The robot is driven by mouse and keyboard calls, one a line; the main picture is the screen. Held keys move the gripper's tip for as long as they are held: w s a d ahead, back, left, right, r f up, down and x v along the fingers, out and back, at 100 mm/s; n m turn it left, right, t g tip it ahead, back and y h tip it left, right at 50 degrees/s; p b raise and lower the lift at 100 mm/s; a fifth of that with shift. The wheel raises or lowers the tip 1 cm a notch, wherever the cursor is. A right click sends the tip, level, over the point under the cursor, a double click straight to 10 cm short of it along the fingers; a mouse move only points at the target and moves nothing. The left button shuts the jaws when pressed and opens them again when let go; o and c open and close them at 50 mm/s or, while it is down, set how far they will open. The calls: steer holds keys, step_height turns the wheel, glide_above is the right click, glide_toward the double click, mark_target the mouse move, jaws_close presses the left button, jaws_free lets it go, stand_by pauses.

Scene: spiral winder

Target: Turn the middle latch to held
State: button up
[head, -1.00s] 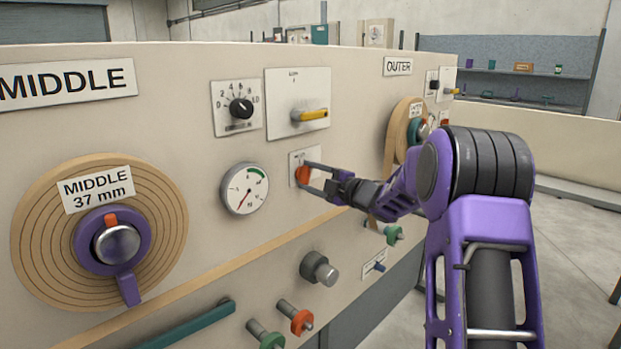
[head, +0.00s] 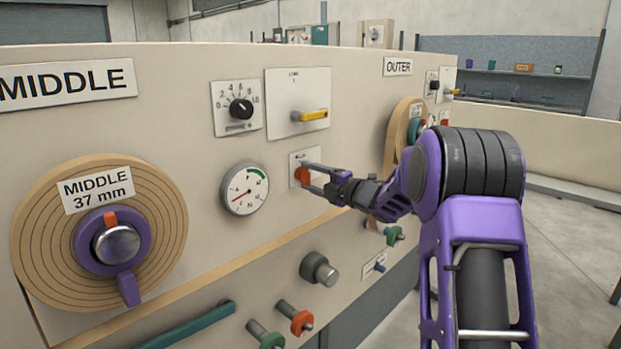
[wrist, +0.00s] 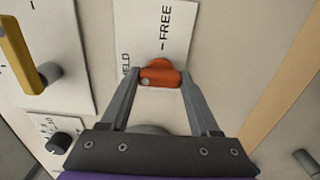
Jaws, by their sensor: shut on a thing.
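The middle latch is a small orange knob (head: 302,175) on a white plate (head: 296,157), right of the round gauge in the head view. In the wrist view the latch (wrist: 160,75) sits between the two fingers, and its plate (wrist: 165,25) carries FREE and a partly covered HELD. My gripper (head: 309,178) is shut on the latch, with its fingers (wrist: 160,82) on either side of it. The latch's long side spans between the fingers in the wrist view, with its left end near the HELD lettering. Its exact setting is hard to tell.
Above the latch is a yellow lever (head: 313,115) on a white plate, with a black dial (head: 241,109) beside it. The gauge (head: 245,189) is left. Below are a grey knob (head: 319,269) and orange (head: 301,322) and green (head: 271,341) knobs. The MIDDLE coil (head: 45,235) is far left.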

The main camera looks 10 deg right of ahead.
steer(key=o, duration=1.4)
steer(key=shift+c, duration=0.2)
steer(key=v, duration=1.7)
steer(key=shift+s, duration=0.15)
steer(key=shift+d+r, duration=0.1)
